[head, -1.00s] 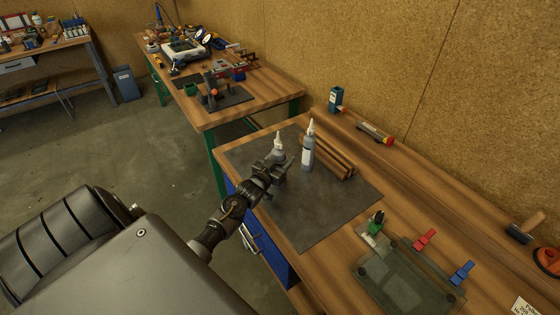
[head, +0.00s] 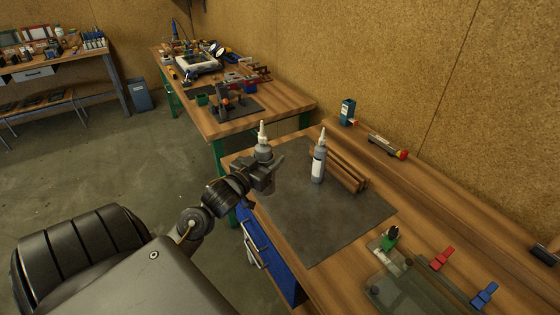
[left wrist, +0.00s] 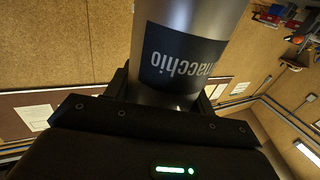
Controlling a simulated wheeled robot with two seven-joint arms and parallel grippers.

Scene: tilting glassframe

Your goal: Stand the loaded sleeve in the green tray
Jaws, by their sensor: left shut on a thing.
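My left gripper (head: 268,178) is shut on a grey bottle-like sleeve with a white pointed nozzle (head: 263,149). It holds it roughly upright over the left edge of the dark mat (head: 330,215). The gripper hides part of its lower body. In the left wrist view the grey cylinder (left wrist: 190,18) fills the top middle, with a dark label whose lettering is upside down. A similar grey bottle with a white label (head: 319,160) stands on the mat to the right. A small green open container (head: 203,99), perhaps the green tray, sits on the far bench. My right gripper is not in view.
Wooden strips (head: 345,172) lie behind the standing bottle. A glass pane assembly (head: 405,294) with a green clamp (head: 390,238), a red clamp (head: 442,257) and a blue clamp (head: 484,293) lies at the near right. The mat's front is clear. A blue box (head: 347,110) stands by the wall.

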